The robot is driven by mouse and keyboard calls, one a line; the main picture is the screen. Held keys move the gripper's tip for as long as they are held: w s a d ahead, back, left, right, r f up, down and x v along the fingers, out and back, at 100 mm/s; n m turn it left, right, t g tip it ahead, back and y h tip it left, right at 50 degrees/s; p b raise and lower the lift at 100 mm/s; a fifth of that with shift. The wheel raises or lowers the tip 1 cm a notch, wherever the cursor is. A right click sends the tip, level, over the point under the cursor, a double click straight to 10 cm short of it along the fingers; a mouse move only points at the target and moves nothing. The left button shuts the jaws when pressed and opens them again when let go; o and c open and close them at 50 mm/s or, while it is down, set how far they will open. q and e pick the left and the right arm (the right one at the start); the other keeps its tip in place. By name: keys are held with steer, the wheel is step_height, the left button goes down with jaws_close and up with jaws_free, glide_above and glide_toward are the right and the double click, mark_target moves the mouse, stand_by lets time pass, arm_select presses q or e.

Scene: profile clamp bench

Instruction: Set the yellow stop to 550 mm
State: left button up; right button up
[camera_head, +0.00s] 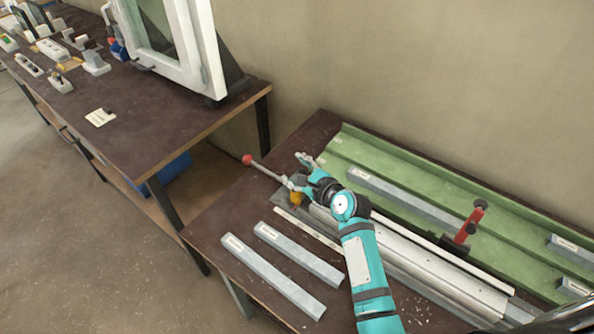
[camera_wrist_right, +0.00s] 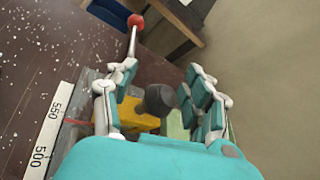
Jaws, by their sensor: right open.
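The yellow stop (camera_head: 296,199) sits at the left end of the profile rail, partly covered by my right gripper. It also shows in the right wrist view (camera_wrist_right: 138,114), with a black knob (camera_wrist_right: 160,98) beside it. My right gripper (camera_head: 301,172) is open, its fingers on either side of the knob and close to the stop; I cannot tell whether they touch. A rod with a red ball (camera_head: 247,159) sticks out past the left finger. The white scale (camera_wrist_right: 46,130) shows 550 and 500; the stop's exact reading is hidden. My left gripper is not in view.
Grey profiles (camera_head: 272,275) lie on the dark bench in front of the rail. A green bed (camera_head: 400,170) behind it carries another profile and a red clamp (camera_head: 470,222). A second table (camera_head: 150,120) with a white window frame stands at the left.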

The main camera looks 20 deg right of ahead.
steer(key=shift+s+d, duration=0.1)
steer(key=shift+s, duration=0.05)
steer(key=v, duration=1.1)
steer(key=shift+s+r, duration=0.15)
steer(key=shift+s, duration=0.15)
